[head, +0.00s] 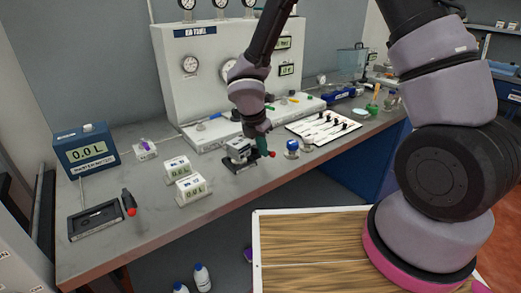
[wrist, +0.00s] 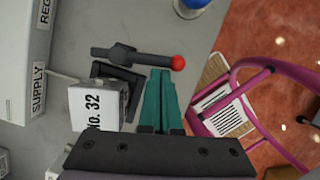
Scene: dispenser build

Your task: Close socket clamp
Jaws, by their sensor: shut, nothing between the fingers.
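The socket clamp shows in the wrist view as a dark lever (wrist: 135,57) with a red ball knob (wrist: 177,63) at its right end. My gripper (wrist: 161,72) has green fingers, shut and empty. Their tips are just below the lever near the knob in the wrist view; I cannot tell whether they touch. It also shows in the head view (head: 265,152).
A blue-capped item (head: 292,146) stands right of the clamp. Two white readout boxes (head: 177,167) stand to the left. Another black socket (head: 96,218) with a red-knobbed lever (head: 129,203) lies farther left. The gauge panel (head: 215,75) rises behind. The bench's front edge is close.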

